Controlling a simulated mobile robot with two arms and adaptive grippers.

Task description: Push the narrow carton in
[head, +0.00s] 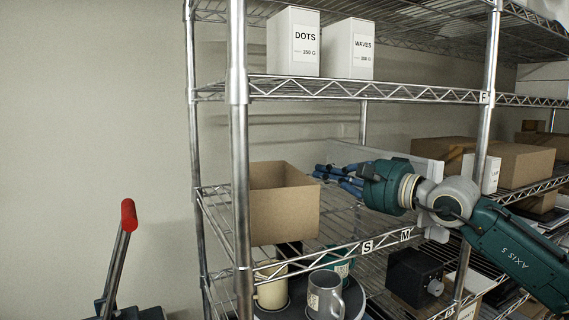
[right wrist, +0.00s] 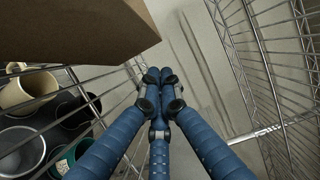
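A brown carton (head: 284,212), which looks like the narrow carton, stands upright on the middle shelf by the left front post. Its front face is near the shelf's front rail. In the right wrist view the carton (right wrist: 75,28) fills the upper left. My right gripper (head: 322,173) reaches in from the right at the height of the carton's upper part, its blue fingers pointing left. In the right wrist view the fingertips (right wrist: 160,84) are together with nothing between them, near the carton's corner. I cannot tell whether they touch it. My left gripper is not in view.
Mugs, including a grey mug (head: 325,295) and a cream mug (head: 271,290), stand on the shelf below. The metal left front post (head: 240,150) is close to the carton. White DOTS (head: 293,42) and WAVES (head: 348,49) boxes stand above. Wider cartons (head: 520,163) lie at the right.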

